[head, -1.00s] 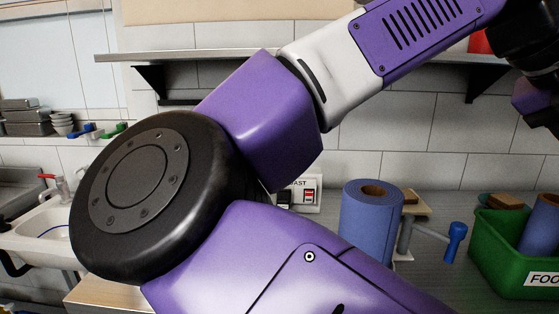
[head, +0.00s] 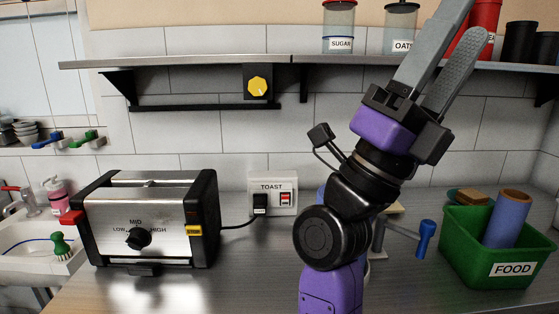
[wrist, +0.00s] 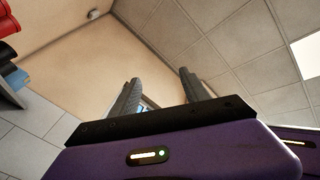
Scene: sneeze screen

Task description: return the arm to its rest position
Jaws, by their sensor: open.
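My gripper (head: 447,62) is raised at the right of the middle in the head view, its two grey fingers pointing up and a little right. The fingers are apart with nothing between them. They overlap the shelf in the picture; the gap to the shelf cannot be judged. The purple and black arm stands folded upright below, over the counter. In the wrist view the gripper (wrist: 158,92) points up at the upper wall and ceiling, fingers apart and empty.
A shelf (head: 200,62) runs above the counter, bearing jars and red and black containers. A toaster (head: 150,215) stands at left, plugged into the TOAST socket (head: 273,192). A green FOOD crate (head: 470,245) stands at right. My arm hides part of the counter.

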